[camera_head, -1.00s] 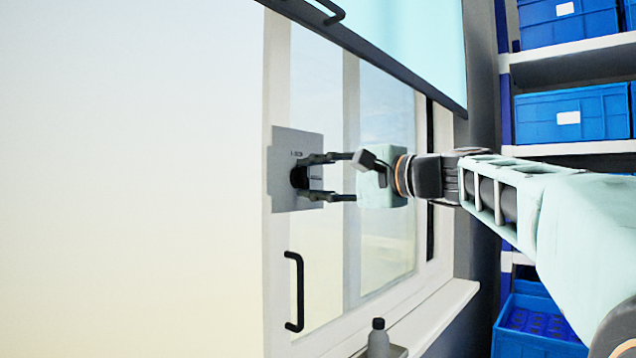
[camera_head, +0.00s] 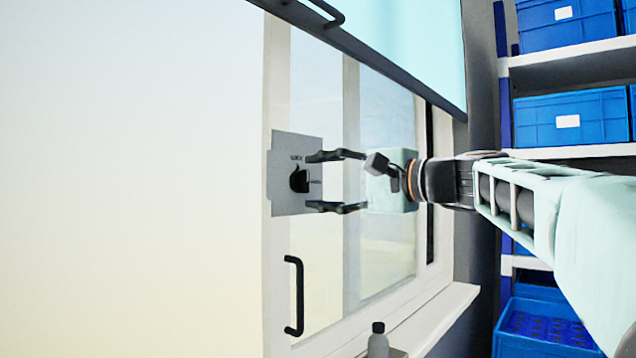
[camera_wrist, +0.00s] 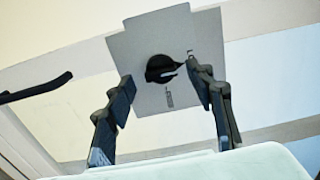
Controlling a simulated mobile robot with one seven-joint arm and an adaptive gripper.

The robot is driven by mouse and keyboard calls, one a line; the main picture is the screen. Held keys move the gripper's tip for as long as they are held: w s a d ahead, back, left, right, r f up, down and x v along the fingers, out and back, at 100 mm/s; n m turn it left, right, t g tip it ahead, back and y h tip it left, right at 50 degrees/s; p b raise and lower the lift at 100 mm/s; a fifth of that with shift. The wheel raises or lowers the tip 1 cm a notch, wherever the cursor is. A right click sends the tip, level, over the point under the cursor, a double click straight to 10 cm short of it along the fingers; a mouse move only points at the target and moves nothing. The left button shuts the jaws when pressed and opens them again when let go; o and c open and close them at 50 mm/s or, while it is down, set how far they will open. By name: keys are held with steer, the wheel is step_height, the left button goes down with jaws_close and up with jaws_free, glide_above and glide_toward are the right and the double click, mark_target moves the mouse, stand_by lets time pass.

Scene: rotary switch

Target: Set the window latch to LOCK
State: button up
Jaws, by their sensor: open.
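The window latch is a black rotary knob (camera_head: 299,180) on a grey plate (camera_head: 290,205) fixed to the white window frame. In the wrist view the knob (camera_wrist: 160,69) sits near the middle of the plate (camera_wrist: 150,30), with its pointed end toward a small label at its right; another small label lies below it. The lettering is too small to read surely. My gripper (camera_head: 318,181) is open in front of the plate, one finger above and one below the knob's height. In the wrist view my gripper (camera_wrist: 163,88) has its fingers on either side of the knob, apart from it.
A black handle (camera_head: 293,295) is on the window frame below the plate. A blue-green blind (camera_head: 420,40) hangs at the top. Shelves with blue crates (camera_head: 572,117) are at the right.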

steer(key=v, duration=1)
